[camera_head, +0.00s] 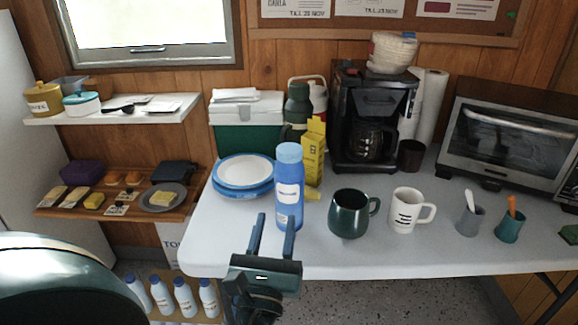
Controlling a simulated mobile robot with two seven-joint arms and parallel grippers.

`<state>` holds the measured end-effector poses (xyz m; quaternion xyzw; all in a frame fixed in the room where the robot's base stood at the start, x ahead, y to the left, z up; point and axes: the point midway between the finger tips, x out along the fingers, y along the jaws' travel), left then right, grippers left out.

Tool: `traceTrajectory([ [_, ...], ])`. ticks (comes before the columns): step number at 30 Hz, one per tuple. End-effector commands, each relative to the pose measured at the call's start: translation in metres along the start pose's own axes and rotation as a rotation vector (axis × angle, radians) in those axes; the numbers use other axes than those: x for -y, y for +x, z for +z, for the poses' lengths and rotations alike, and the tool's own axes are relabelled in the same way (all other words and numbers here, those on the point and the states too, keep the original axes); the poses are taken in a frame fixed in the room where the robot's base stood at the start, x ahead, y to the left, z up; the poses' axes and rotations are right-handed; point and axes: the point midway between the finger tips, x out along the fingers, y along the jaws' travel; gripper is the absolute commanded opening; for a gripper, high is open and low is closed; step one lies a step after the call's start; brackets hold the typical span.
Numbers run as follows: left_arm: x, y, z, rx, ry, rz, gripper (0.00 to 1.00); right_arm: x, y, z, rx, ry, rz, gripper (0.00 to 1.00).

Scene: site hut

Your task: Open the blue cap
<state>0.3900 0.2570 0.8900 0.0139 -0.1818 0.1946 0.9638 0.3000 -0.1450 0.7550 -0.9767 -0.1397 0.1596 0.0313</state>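A blue bottle (289,196) with a white label stands upright near the front edge of the table. Its lighter blue cap (289,152) sits on top. My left gripper (275,217) is in front of the bottle, at the table's front edge, with its two fingers apart and nothing between them. The right finger overlaps the foot of the bottle in the picture; I cannot tell whether they touch. The cap is above and beyond the fingertips. My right gripper is not in view.
Behind the bottle are a yellow box (314,155), blue-rimmed plates (243,171) and a coffee maker (372,120). A dark green mug (349,213) and a white mug (408,210) stand to its right. The table (220,236) is clear at the front left.

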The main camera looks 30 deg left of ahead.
Motion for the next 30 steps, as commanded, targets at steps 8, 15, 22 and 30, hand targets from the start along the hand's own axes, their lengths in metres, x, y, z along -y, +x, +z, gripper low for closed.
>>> traceTrajectory([
  [8, 0.000, 0.024, 0.009, 0.032, 0.052, 0.004, 0.38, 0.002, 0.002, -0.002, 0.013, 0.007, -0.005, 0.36],
  [15, 0.000, 0.076, 0.011, 0.032, 0.049, 0.004, 0.38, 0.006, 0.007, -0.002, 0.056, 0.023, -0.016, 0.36],
  [22, 0.000, 0.115, 0.010, 0.029, 0.049, 0.003, 0.38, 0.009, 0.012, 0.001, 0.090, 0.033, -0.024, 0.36],
  [30, -0.001, 0.132, 0.008, 0.027, 0.049, 0.003, 0.38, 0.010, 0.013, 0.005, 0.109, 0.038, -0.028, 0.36],
])
